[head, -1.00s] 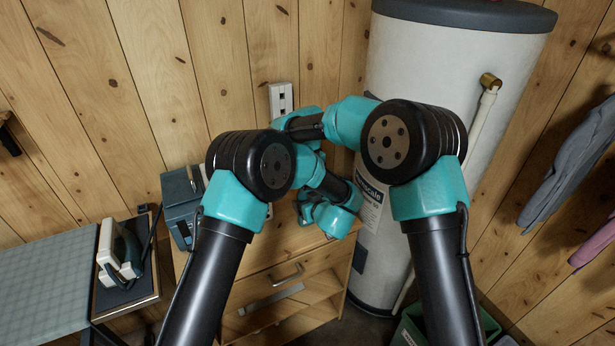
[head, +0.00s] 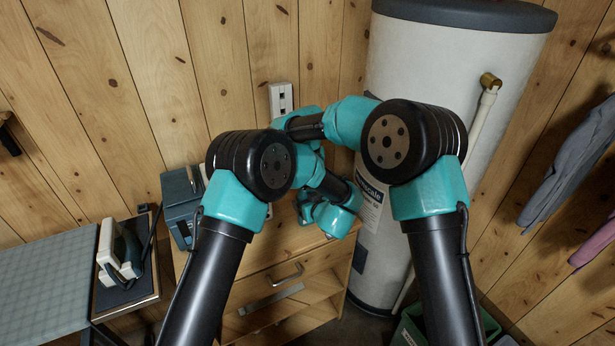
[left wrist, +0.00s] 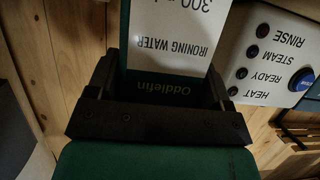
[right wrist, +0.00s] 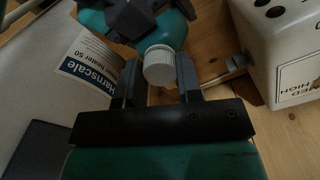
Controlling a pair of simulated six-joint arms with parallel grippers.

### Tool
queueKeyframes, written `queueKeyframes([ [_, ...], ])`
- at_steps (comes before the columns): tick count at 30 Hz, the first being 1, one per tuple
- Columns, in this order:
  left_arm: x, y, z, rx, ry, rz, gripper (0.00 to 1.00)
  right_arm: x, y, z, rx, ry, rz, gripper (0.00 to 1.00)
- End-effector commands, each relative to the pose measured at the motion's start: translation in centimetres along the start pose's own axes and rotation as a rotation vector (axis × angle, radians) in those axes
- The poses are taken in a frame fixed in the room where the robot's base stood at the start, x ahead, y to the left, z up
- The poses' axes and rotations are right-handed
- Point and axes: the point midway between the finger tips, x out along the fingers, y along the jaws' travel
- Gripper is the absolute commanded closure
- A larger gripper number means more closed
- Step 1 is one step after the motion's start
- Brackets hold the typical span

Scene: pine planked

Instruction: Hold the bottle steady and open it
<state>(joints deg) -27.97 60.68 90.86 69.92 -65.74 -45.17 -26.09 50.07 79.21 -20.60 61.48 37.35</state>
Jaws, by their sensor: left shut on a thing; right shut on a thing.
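The bottle (left wrist: 165,30) has a white label reading "IRONING WATER" over a dark green part. It lies between the fingers of my left gripper (left wrist: 163,82), which is shut on it. In the right wrist view a ribbed white cap (right wrist: 160,65) sits between the fingers of my right gripper (right wrist: 160,85), which is shut on it. The bottle body below the cap is hard to make out there, with teal parts of my left arm behind. In the head view my arms hide the bottle and cap.
A white panel with buttons (left wrist: 265,48) stands close beside the bottle. A wooden drawer cabinet (head: 285,285) is under my arms. A tall white water heater (head: 440,70) stands at the right. An iron (head: 120,248) and a blue-grey box (head: 180,205) are at the left.

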Motion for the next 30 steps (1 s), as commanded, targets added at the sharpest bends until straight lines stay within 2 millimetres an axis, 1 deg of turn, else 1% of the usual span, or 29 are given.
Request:
queueKeyframes([
  [3, 0.00, 0.01, -0.02, 0.000, 0.000, 0.000, 0.93, -0.03, 0.00, -0.01, -0.109, 0.000, 0.000, 0.96],
  [6, 0.00, 0.01, -0.02, 0.000, 0.000, 0.000, 0.93, -0.03, 0.01, -0.01, -0.154, 0.000, 0.000, 0.96],
  [14, 0.00, 0.01, -0.01, 0.000, 0.000, 0.000, 0.93, -0.02, 0.01, -0.01, -0.162, 0.000, 0.000, 0.96],
  [15, 0.00, 0.01, -0.01, 0.000, 0.000, 0.000, 0.93, -0.02, 0.01, -0.01, -0.162, 0.000, 0.000, 0.66],
  [23, 0.00, 0.01, -0.01, 0.000, 0.000, 0.000, 0.93, -0.02, 0.00, -0.01, -0.161, 0.000, 0.000, 0.42],
  [30, 0.00, 0.01, -0.01, 0.000, 0.000, 0.000, 0.93, -0.09, 0.00, -0.01, -0.160, 0.000, 0.000, 0.42],
])
